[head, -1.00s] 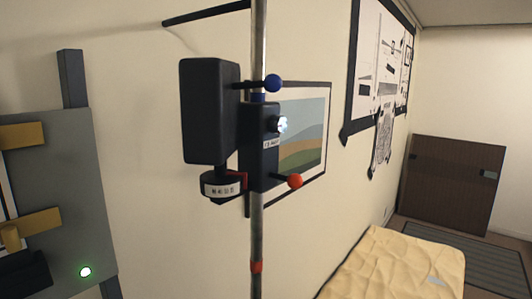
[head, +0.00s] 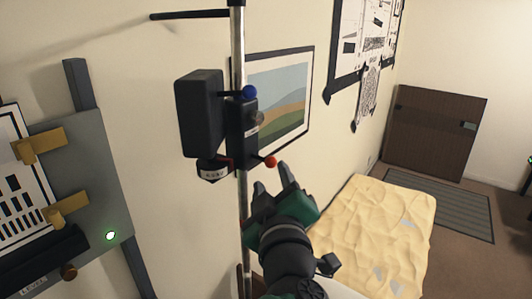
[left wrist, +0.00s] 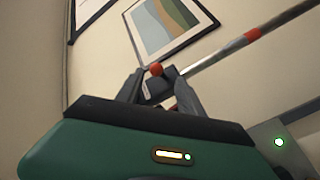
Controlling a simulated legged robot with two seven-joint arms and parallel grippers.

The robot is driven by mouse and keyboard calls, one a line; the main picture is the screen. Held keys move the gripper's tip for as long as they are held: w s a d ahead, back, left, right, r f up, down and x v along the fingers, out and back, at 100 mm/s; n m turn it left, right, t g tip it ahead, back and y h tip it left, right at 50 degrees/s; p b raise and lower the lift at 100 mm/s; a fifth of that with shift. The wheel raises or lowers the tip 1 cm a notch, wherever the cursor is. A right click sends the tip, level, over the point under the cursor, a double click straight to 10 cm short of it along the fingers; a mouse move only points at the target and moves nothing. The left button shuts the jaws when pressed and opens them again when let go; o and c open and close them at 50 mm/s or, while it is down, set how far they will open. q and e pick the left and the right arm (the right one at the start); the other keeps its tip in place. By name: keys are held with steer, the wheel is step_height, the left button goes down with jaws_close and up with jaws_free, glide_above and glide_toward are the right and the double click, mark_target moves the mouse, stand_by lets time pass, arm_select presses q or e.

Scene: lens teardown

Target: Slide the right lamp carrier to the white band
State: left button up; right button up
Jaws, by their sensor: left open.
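The lamp carrier is a black block (head: 237,135) clamped on a vertical metal pole (head: 238,50). My left gripper (head: 273,178) is open, just below and right of the red knob. In the left wrist view the red knob (left wrist: 156,69) shows between the open fingertips (left wrist: 155,78), with the carrier's dark body (left wrist: 157,88) behind. I see no grip on it.
A grey panel (head: 105,190) with a green light (head: 110,236) and yellow clips stands at the left. A framed picture (head: 285,95) hangs behind the pole. A cloth-covered surface (head: 375,235) lies at the lower right. A dark board (head: 435,130) leans at the far wall.

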mark_target(265, 160)
arm_select(q)
steer(key=w, duration=0.2)
steer(key=w+p, duration=0.1)
steer(key=w, duration=0.3)
steer(key=shift+w+a+r+p, duration=0.25)
steer(key=shift+w+r+p, duration=0.05)
steer(key=shift+p, duration=0.1)
steer(key=shift+w+a, duration=0.1)
steer(key=shift+a, duration=0.3)
steer(key=shift+d, duration=0.15)
steer(key=c, duration=0.3)
steer(key=shift+d, duration=0.65)
jaws_close()
steer(key=shift+a, duration=0.2)
arm_select(e)
steer(key=shift+s+d+r, duration=0.25)
steer(key=shift+r, duration=0.4)
steer(key=shift+s+d+r, duration=0.2)
steer(key=shift+r, duration=0.4)
arm_select(q)
steer(key=shift+f, duration=0.1)
